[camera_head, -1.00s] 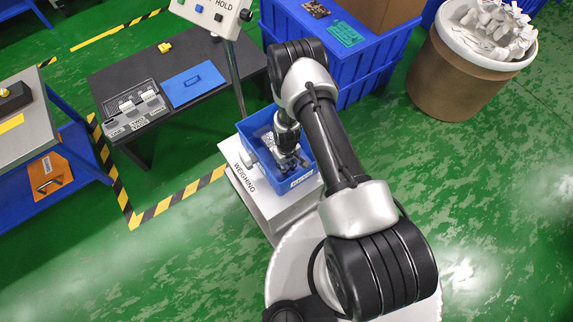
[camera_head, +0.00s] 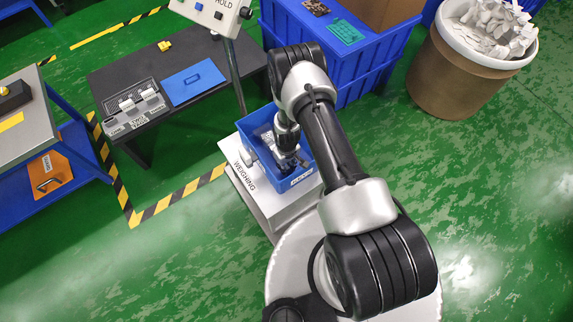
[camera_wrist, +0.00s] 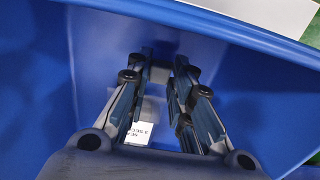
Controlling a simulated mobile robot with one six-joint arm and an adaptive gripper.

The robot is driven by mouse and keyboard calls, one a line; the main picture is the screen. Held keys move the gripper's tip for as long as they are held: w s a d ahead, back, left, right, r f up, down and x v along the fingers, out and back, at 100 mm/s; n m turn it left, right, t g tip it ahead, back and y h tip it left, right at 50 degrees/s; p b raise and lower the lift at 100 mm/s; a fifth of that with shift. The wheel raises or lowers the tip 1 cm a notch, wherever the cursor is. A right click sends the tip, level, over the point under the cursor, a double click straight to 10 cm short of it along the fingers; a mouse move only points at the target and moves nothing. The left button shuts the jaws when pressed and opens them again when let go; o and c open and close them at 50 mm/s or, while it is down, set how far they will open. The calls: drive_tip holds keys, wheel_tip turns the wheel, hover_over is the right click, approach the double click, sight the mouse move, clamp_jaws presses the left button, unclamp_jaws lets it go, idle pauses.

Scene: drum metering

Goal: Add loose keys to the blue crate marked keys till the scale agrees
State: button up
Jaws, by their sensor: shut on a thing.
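The blue crate (camera_head: 309,160) stands on the white scale (camera_head: 243,179) marked WEIGHING. It carries a small white label on its near side, too small to read here. My gripper (camera_head: 290,160) reaches down inside the crate. In the wrist view, my gripper (camera_wrist: 163,65) has its two dark fingers within the blue walls of the crate (camera_wrist: 250,70). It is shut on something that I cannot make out. A white printed label (camera_wrist: 138,133) shows between the fingers, partly hidden. Grey shapes lie in the crate, mostly hidden by my arm.
A brown drum (camera_head: 448,75) with a white rim, full of pale loose pieces (camera_head: 492,28), stands at the right. Stacked blue bins (camera_head: 355,65) are behind the crate. A panel post rises beside the scale.

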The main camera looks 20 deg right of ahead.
drive_tip(key=shift+f, duration=0.9)
idle(0.3)
drive_tip(key=o, duration=0.8)
wheel_tip(320, 180, up, 12)
idle(0.5)
drive_tip(key=shift+r, duration=0.1)
